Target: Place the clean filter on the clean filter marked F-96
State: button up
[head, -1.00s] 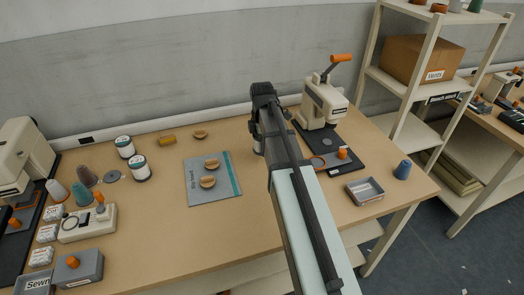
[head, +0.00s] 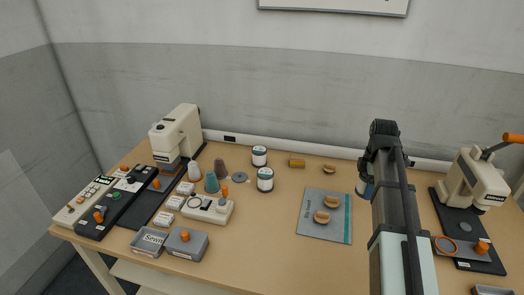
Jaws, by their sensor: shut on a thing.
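Two white, teal-banded cylinders with dark bases, which look like the filters, stand apart on the table in the head view: a rear one (head: 259,156) and a front one (head: 265,179). Their markings are too small to read, so I cannot tell which is F-96. My gripper (head: 367,168) is to their right, beyond the grey mat, with its fingertips mostly hidden by my arm. It is shut on a similar pale and dark cylinder (head: 363,188), of which only the left side shows. I cannot tell whether that cylinder touches the table.
A grey mat (head: 311,228) with two tan, rounded pieces lies between my arm and the filters. A press (head: 472,180) stands right of my arm.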

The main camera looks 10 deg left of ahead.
jog(key=w+a+r+n, duration=0.1)
jog(key=w+a, duration=0.1)
jog(key=a, duration=0.5)
jog(key=w+a+r+n, duration=0.1)
jog(key=w+a, duration=0.1)
jog(key=a, duration=0.6)
notch_tip(320, 180, up, 6)
send_over(260, 149)
jog(key=shift+a+f+m, duration=0.1)
jog(key=shift+f+m, duration=0.7)
jog(key=shift+f, duration=0.85)
jog(key=shift+d+f+m, duration=0.1)
jog(key=shift+f+m, duration=0.7)
jog(key=shift+f, duration=0.9)
jog(key=shift+a+f+m, duration=0.1)
jog(key=shift+f+m, duration=0.7)
jog(key=shift+f, duration=0.85)
jog(key=shift+f, duration=0.15)
jog(key=o, duration=1.1)
jog(key=shift+o, duration=0.2)
